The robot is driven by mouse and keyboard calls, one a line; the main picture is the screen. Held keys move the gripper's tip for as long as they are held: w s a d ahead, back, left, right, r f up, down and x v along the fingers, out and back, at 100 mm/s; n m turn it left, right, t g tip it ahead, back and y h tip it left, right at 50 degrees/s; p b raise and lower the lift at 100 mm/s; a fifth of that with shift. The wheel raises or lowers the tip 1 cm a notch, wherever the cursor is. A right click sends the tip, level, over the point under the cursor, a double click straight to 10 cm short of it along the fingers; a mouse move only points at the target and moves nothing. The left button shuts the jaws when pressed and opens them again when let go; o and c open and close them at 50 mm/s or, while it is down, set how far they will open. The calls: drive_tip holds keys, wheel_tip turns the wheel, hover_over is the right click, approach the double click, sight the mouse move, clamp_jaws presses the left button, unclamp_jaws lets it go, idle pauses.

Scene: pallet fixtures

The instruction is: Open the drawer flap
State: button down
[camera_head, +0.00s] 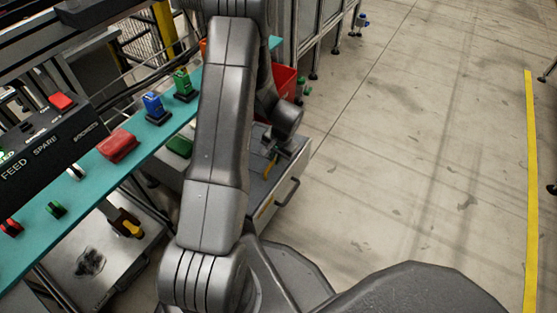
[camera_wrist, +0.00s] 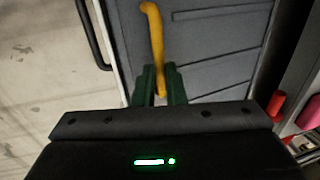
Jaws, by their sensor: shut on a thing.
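The grey drawer (camera_head: 272,198) stands low beside the teal bench, partly hidden behind my arm. Its light front panel carries a dark bar handle (camera_head: 287,192), which also shows at the upper left of the wrist view (camera_wrist: 93,35). Inside its edge lies a grey ridged surface (camera_wrist: 215,45). A yellow bent bar (camera_wrist: 155,35) stretches over this surface; it shows as a small yellow bit in the head view (camera_head: 270,166). My gripper (camera_wrist: 160,75) has green fingers shut on the yellow bar's near end. I cannot tell whether the bar is fixed to the drawer or a flap.
The teal bench (camera_head: 95,178) with red, blue and green blocks runs along the left. A red bin (camera_head: 285,80) stands behind the drawer. Open concrete floor (camera_head: 420,130) lies to the right, with a yellow line (camera_head: 531,180). A red cylinder (camera_wrist: 277,104) shows right in the wrist view.

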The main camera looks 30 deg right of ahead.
drive_tip(key=w+r, duration=0.1)
drive_tip(key=a+r+p, duration=0.1)
drive_tip(key=r, duration=0.1)
drive_tip(key=w+r+p, duration=0.1)
drive_tip(key=r, duration=0.1)
drive_tip(key=shift+w+a, duration=0.15)
drive_tip(key=shift+w, duration=0.2)
drive_tip(key=c, duration=1.5)
unclamp_jaws()
drive_tip(key=shift+f, duration=0.1)
drive_tip(key=r+p, duration=0.1)
drive_tip(key=r, duration=0.3)
drive_tip(key=s+r+p, duration=0.1)
drive_tip(key=r+p, duration=0.1)
drive_tip(key=r, duration=0.3)
drive_tip(key=s+d+r+p, duration=0.1)
drive_tip(key=r, duration=0.3)
drive_tip(key=shift+s+d+r+p, duration=0.1)
drive_tip(key=shift+s+r+p, duration=0.15)
drive_tip(key=shift+r+p, duration=0.05)
